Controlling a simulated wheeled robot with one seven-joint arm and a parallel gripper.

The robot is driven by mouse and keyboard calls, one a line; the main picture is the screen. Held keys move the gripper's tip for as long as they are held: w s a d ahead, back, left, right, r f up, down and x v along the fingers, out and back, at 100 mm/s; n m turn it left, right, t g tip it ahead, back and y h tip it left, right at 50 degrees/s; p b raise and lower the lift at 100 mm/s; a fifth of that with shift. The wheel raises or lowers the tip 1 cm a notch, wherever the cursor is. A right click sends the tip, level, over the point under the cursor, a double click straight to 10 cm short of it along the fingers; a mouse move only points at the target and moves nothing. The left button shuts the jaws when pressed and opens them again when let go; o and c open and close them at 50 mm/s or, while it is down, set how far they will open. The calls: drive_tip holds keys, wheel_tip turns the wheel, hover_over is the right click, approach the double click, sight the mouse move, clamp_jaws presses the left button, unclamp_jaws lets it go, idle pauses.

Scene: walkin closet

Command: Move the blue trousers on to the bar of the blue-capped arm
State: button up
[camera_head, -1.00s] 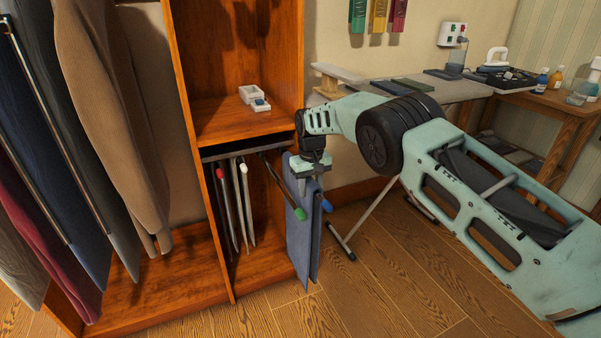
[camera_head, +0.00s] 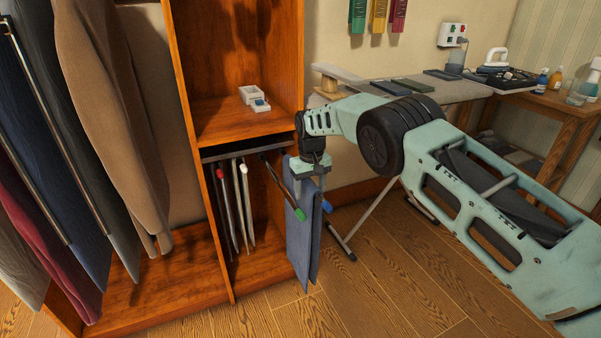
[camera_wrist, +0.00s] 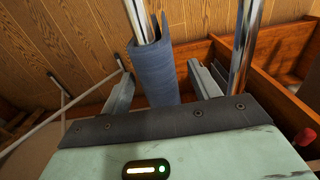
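The blue trousers (camera_head: 303,250) hang folded at the right side of the rack in the head view, just under my gripper (camera_head: 311,180). In the wrist view the blue trousers (camera_wrist: 160,80) curl around a chrome bar (camera_wrist: 139,18), between my two fingers (camera_wrist: 163,88). The fingers stand apart with gaps on both sides of the cloth, so my gripper looks open. The blue cap (camera_head: 326,206) shows at the trousers' right edge, and the green cap (camera_head: 300,214) at their upper front. Which arm bears the cloth is hard to tell.
Another chrome bar (camera_wrist: 243,45) runs close beside my right finger in the wrist view. Red-capped (camera_head: 219,173) and white-capped (camera_head: 243,168) arms carry pale garments to the left. An ironing board (camera_head: 450,91) stands behind my arm. The floor in front is clear.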

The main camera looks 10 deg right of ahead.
drive_tip(key=shift+f, duration=0.1)
wheel_tip(320, 180, up, 18)
drive_tip(key=p, duration=0.2)
drive_tip(key=s+a+r+y+p, duration=0.1)
drive_tip(key=s+a+r+p, duration=0.2)
drive_tip(key=s+r, duration=0.4)
drive_tip(key=s+a+r+n+y+p, duration=0.1)
drive_tip(key=s+r+p, duration=0.15)
drive_tip(key=s, duration=0.55)
drive_tip(key=s+a+r+n+p, duration=0.1)
drive_tip(key=s+r, duration=0.3)
drive_tip(key=s, duration=0.4)
drive_tip(key=s+d+n+p, duration=0.1)
drive_tip(key=s+d, duration=0.3)
drive_tip(key=s, duration=0.9)
drive_tip(key=s+d+n+h+p, duration=0.1)
drive_tip(key=s+d+p, duration=0.2)
drive_tip(key=s, duration=1)
drive_tip(key=shift+s+d, duration=0.25)
drive_tip(key=shift+d, duration=0.45)
